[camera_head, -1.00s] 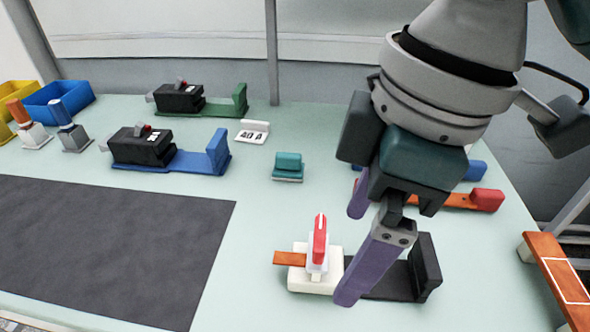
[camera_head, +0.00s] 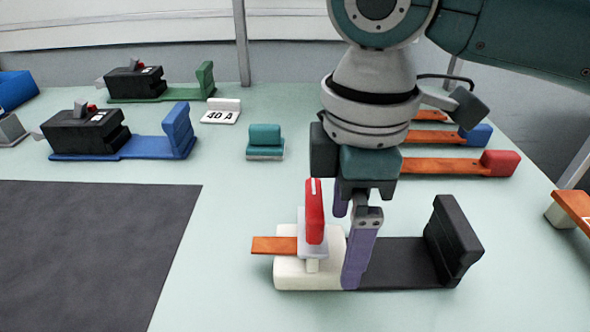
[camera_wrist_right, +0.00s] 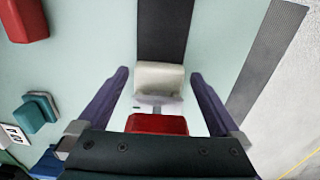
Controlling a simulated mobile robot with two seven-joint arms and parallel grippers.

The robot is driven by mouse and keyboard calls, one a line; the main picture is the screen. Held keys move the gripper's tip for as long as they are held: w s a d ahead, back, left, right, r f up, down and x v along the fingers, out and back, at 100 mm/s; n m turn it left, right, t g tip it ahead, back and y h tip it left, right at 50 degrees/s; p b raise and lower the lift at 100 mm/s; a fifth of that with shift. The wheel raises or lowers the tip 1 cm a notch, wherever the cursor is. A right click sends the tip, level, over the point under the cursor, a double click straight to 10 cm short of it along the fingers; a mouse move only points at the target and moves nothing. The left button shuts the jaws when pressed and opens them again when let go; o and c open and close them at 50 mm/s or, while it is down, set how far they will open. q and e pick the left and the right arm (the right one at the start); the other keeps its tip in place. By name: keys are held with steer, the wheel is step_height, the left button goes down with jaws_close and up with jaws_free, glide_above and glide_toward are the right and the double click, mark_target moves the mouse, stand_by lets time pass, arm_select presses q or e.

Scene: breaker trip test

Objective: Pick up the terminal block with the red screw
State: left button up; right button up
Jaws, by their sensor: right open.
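The terminal block with the red screw (camera_head: 315,212) stands upright, its light grey body on a white block (camera_head: 290,272) at the left end of a black stand (camera_head: 400,262). An orange tab (camera_head: 274,245) sticks out to its left. In the right wrist view the red screw (camera_wrist_right: 158,124) shows between the fingers, with the white block (camera_wrist_right: 158,78) beyond it. My right gripper (camera_head: 346,250) is open, fingers pointing down, just right of the terminal block in the head view. Whether a finger touches it I cannot tell. My left gripper is not in view.
A teal block (camera_head: 265,138) and a "40 A" card (camera_head: 221,110) stand behind. Black breakers on blue (camera_head: 120,154) and green (camera_head: 150,95) bases are at the back left. A red-ended orange bar (camera_head: 450,166) lies right. A dark mat (camera_head: 80,250) covers the front left.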

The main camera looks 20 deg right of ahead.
step_height(320, 180, down, 2)
steer(key=shift+f, duration=0.15)
jaws_close()
stand_by(0.8)
